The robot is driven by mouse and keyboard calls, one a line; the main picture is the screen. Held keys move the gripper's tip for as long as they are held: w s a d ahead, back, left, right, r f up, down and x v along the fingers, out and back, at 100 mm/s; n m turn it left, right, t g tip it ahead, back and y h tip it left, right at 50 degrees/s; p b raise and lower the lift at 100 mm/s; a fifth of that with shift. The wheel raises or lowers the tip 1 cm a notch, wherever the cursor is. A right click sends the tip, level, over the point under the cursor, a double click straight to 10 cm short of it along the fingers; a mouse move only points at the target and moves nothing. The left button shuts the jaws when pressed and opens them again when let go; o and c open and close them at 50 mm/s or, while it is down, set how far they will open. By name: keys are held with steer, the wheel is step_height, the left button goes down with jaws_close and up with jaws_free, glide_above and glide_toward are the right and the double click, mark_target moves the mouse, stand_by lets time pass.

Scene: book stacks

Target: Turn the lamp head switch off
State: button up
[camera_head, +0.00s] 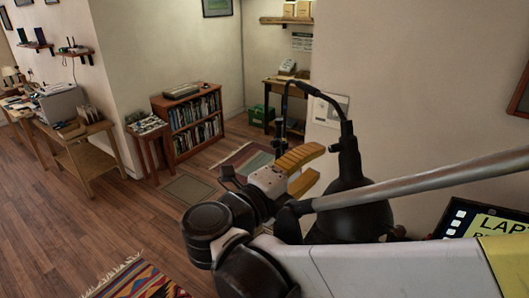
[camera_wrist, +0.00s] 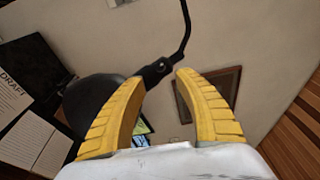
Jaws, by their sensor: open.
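A black desk lamp has a thin bent neck, a narrow socket (camera_head: 349,157) and a dark rounded head (camera_head: 352,212). In the wrist view the dark head (camera_wrist: 88,98) is at the left, partly behind a finger, and the socket (camera_wrist: 154,73) reaches between the fingertips. My gripper (camera_head: 320,162) has yellow fingers, spread open and pointing at the socket in the head view. In the wrist view my gripper (camera_wrist: 161,79) is open and empty, with the socket just beyond the tips. I cannot clearly make out the switch or whether the lamp is lit.
A sign reading "LAPT" (camera_head: 486,226) stands at the lower right. Papers marked "DRAFT" (camera_wrist: 14,95) and a dark laptop-like object (camera_wrist: 38,62) lie left in the wrist view. A bookshelf (camera_head: 190,125), a small side table (camera_head: 148,127) and open wood floor are farther off.

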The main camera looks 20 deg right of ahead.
steer(key=v, duration=0.3)
steer(key=shift+s+a, duration=0.2)
steer(key=shift+a, duration=0.2)
